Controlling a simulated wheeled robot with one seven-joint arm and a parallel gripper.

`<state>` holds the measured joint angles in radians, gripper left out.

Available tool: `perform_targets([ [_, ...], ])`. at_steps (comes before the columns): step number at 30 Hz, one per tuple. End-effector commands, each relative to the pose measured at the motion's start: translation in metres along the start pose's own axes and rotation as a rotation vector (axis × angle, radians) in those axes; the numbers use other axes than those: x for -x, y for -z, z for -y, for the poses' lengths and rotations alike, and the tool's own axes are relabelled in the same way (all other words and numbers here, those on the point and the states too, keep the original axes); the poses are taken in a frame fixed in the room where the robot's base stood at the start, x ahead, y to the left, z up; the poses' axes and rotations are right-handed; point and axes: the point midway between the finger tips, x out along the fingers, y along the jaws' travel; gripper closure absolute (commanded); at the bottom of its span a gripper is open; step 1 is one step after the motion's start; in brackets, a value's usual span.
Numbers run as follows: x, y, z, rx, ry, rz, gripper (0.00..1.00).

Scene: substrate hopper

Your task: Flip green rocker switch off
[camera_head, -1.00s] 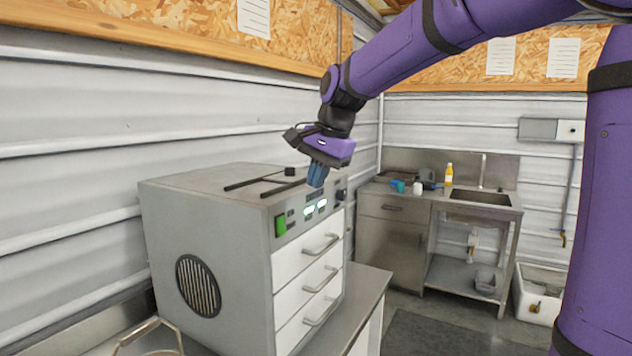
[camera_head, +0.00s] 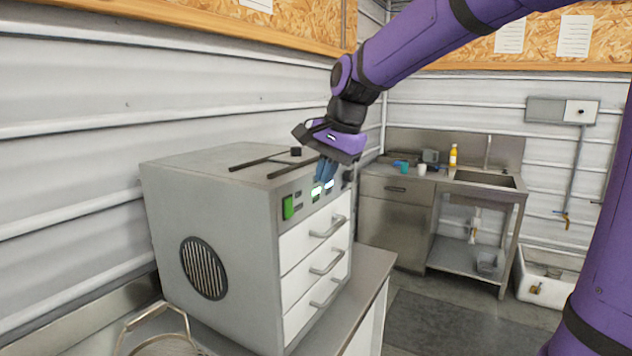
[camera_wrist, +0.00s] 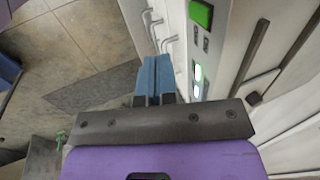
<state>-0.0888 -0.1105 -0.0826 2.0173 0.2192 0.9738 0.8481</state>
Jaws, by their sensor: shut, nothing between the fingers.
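The green rocker switch (camera_head: 288,207) is on the left end of the control panel on the front of a grey cabinet (camera_head: 215,190). It also shows in the wrist view (camera_wrist: 201,13), at the top, farther along the panel from my fingers. My gripper (camera_head: 324,180) has blue fingers that are shut and empty. It hangs in front of the panel, to the right of the switch, near the lit displays (camera_head: 317,194). In the wrist view the closed fingers (camera_wrist: 154,72) lie to the left of the panel, apart from the switch. I cannot tell which way the rocker is tilted.
Drawers with bar handles (camera_head: 327,262) lie below the panel. Dark rails (camera_head: 270,163) and a black knob lie on the cabinet top. A wire basket (camera_head: 150,335) stands at front left. A sink bench (camera_head: 440,195) stands behind, with open floor before it.

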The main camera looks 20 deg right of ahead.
Motion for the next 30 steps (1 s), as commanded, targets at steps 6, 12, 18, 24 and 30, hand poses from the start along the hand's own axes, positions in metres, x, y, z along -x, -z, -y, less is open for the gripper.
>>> perform_targets([
  [6, -0.041, -0.001, -0.001, 0.000, -0.005, 0.004, 1.00],
  [12, -0.078, -0.001, -0.001, -0.001, -0.005, 0.003, 1.00],
  [18, -0.095, -0.001, 0.020, 0.003, -0.002, 0.002, 1.00],
  [24, -0.101, 0.000, 0.034, 0.001, -0.001, 0.001, 1.00],
  [30, -0.102, 0.000, 0.036, 0.000, -0.001, 0.001, 1.00],
])
